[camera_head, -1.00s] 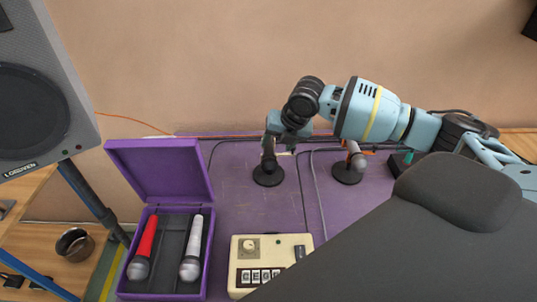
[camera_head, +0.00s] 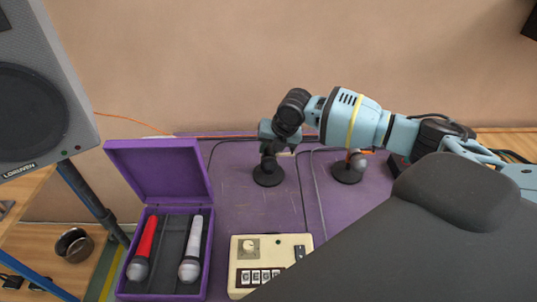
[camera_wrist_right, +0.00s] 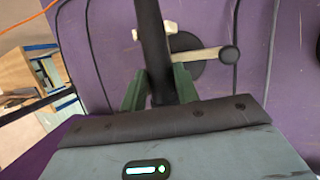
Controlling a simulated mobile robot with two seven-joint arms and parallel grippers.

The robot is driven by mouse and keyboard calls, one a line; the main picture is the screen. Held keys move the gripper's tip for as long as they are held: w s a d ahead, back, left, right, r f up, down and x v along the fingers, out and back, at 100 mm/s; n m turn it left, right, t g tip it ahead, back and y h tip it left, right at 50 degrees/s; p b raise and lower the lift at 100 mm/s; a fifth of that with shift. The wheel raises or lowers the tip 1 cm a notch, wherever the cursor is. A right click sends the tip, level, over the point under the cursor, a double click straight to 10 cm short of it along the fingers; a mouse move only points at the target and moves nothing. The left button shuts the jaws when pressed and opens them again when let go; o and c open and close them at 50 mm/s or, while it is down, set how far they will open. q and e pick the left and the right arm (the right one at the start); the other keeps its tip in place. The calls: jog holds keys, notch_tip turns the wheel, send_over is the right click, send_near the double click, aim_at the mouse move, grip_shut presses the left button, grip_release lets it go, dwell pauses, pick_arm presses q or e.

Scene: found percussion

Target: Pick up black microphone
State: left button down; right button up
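The black microphone (camera_wrist_right: 152,45) stands upright on a round black base (camera_head: 268,175) on the purple table, at its back middle. My right gripper (camera_head: 270,132) is at the upper part of the microphone, reaching in from the right. In the right wrist view, the two green fingers of the right gripper (camera_wrist_right: 160,75) are apart, one on each side of the black handle. I see no clear sign of them clamping it. The microphone's head and lower handle are partly hidden. My left gripper is not in view.
A second microphone (camera_head: 357,160) stands on a black base to the right. An open purple case (camera_head: 160,172) holds a red microphone (camera_head: 143,244) and a white microphone (camera_head: 192,246). A cream control box (camera_head: 269,243) is at the front. Cables run across the table.

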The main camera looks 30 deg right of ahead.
aim_at(270, 149)
grip_shut()
jog(key=shift+r, duration=0.85)
jog(key=shift+s+a+r, duration=0.15)
jog(key=shift+s+r, duration=0.05)
jog(key=shift+r, duration=0.8)
jog(key=s+a+r, duration=0.1)
jog(key=s+a, duration=0.8)
jog(key=s, duration=0.3)
jog(key=shift+s+r, duration=0.2)
jog(key=shift+s, duration=0.1)
